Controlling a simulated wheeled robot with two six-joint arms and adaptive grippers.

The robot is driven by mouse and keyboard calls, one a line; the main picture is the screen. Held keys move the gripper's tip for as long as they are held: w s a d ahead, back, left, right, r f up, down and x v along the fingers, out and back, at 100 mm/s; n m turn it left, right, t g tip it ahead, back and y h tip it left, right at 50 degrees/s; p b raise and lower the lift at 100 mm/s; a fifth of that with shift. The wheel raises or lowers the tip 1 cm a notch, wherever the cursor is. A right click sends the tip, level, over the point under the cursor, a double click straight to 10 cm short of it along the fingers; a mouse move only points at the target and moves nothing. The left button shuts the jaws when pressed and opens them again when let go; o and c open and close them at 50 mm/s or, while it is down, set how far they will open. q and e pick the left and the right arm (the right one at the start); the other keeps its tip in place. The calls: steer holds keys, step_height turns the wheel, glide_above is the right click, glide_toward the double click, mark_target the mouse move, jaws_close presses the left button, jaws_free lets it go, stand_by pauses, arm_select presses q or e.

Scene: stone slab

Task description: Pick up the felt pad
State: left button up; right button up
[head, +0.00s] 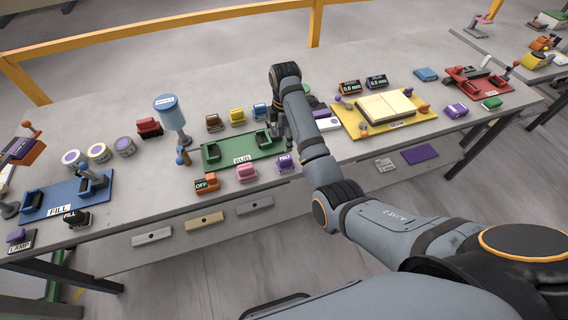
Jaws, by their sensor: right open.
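Several small blocks stand along the front edge of the grey bench. A purple one (284,163) has a white label that may read FELT, so it may be the felt pad; the print is too small to be sure. It sits just in front of the right end of the green RUB board (212,158). My right gripper (281,143) points down over the right end of that board, a little behind the purple block. It is open and seems empty, and its fingers are small and partly hidden. My left gripper is out of view.
A pink block (246,172) and an orange OFF block (206,183) stand left of the purple one. A blue-topped stand (166,104) rises behind the green board. A yellow board (362,127) lies right. The blue FILL board (52,198) is far left.

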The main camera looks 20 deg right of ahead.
steer(key=p, duration=0.1)
glide_above(285, 157)
step_height(285, 157, down, 5)
steer(key=shift+w+r, duration=0.1)
steer(key=shift+w, duration=0.05)
steer(key=shift+f, duration=0.2)
steer(key=f, duration=0.1)
steer(key=f+p, duration=0.1)
steer(key=f, duration=0.2)
steer(key=shift+s+p, duration=0.25)
steer(key=shift+p, duration=0.1)
steer(key=shift+f, duration=0.5)
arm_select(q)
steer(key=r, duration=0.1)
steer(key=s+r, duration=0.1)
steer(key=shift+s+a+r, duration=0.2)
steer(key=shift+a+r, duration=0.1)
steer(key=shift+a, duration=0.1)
arm_select(e)
jaws_close()
